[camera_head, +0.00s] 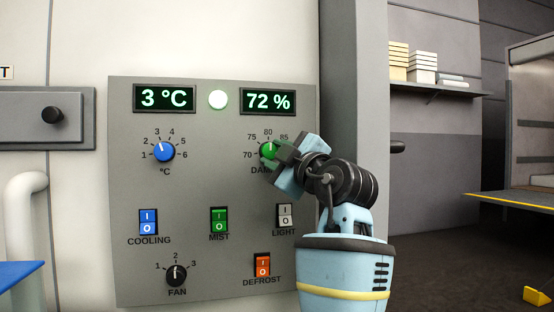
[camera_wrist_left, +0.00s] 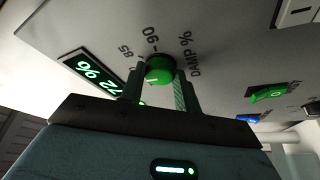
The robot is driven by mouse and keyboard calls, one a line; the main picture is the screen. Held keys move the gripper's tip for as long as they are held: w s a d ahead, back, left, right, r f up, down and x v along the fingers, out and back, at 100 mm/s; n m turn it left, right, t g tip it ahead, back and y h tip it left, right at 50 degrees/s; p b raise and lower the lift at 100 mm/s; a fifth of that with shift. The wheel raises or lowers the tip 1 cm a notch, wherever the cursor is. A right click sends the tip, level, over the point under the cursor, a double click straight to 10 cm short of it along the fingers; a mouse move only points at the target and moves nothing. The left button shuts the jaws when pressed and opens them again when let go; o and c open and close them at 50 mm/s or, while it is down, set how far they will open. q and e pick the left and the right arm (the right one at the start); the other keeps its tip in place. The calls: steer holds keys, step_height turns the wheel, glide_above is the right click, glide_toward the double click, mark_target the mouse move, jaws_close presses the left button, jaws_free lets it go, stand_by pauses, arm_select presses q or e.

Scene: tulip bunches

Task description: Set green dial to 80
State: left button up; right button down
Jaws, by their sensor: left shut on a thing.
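The green dial (camera_head: 267,151) is on the grey control panel (camera_head: 190,205), under a display (camera_head: 268,102) reading 72 %. Its scale shows 70, 75, 80 and 85 in the head view; my gripper covers the rest. My left gripper (camera_head: 276,152) reaches it from the right and is shut on it. In the left wrist view the green dial (camera_wrist_left: 159,69) sits between the two fingers, with a white pointer line partly visible. The exact mark it points to is hard to tell. My right gripper is not in view.
A blue dial (camera_head: 163,152) sits to the left, under a 3 °C display (camera_head: 164,98). Below are the blue cooling switch (camera_head: 148,222), green mist switch (camera_head: 219,221), light switch (camera_head: 285,215), orange defrost switch (camera_head: 262,265) and black fan knob (camera_head: 176,275).

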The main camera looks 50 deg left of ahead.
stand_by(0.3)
arm_select(q)
steer(key=o, duration=1)
steer(key=shift+v, duration=3.95)
